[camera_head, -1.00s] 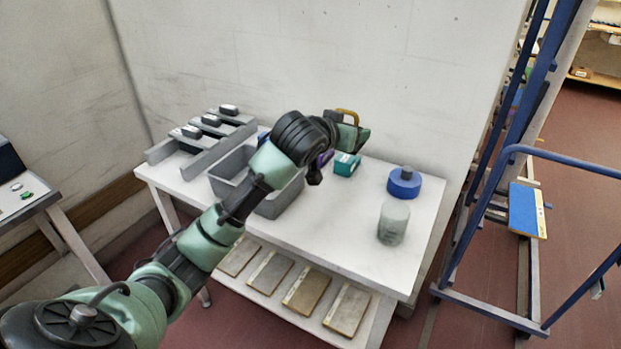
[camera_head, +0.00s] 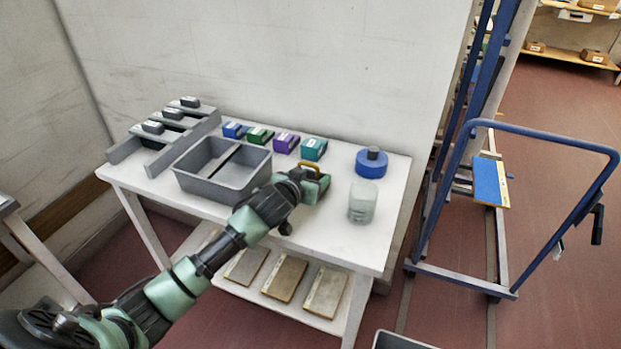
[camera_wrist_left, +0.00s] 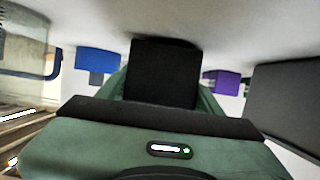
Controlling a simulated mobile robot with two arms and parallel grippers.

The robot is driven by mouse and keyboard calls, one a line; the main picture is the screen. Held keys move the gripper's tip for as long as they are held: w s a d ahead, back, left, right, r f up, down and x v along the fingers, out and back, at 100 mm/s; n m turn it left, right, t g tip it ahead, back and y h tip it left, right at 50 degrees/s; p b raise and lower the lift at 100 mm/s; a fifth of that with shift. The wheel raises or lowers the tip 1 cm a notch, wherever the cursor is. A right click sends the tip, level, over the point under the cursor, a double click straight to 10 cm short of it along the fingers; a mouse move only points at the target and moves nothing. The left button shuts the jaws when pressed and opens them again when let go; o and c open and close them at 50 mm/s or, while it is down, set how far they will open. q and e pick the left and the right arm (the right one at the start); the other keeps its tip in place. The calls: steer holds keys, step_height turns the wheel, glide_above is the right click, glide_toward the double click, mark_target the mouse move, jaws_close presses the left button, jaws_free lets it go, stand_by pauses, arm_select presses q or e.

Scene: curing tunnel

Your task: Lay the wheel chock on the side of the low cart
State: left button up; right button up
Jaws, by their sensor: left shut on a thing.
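My left gripper (camera_head: 318,184) is over the right part of the white table, just in front of the teal block. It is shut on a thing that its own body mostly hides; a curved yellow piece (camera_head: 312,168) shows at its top. In the left wrist view a dark block-like shape (camera_wrist_left: 163,72) stands ahead of the green palm; I cannot tell whether it is a finger or the held thing. I cannot pick out the wheel chock for certain. A low cart with a blue tubular handle (camera_head: 545,130) stands right of the table. My right gripper is not in view.
The white table (camera_head: 320,240) carries a grey divided bin (camera_head: 225,192), a grey rack (camera_head: 130,150) with dark blocks, several coloured blocks, a blue round container (camera_head: 371,163) and a pale jar (camera_head: 362,203). A grey box edge (camera_head: 395,340) shows at the bottom. Red floor lies clear at right.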

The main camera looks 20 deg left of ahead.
arm_select(q)
steer(key=shift+f, duration=0.15)
steer(key=shift+f, duration=0.15)
steer(key=o, duration=1.8)
steer(key=shift+o, duration=0.2)
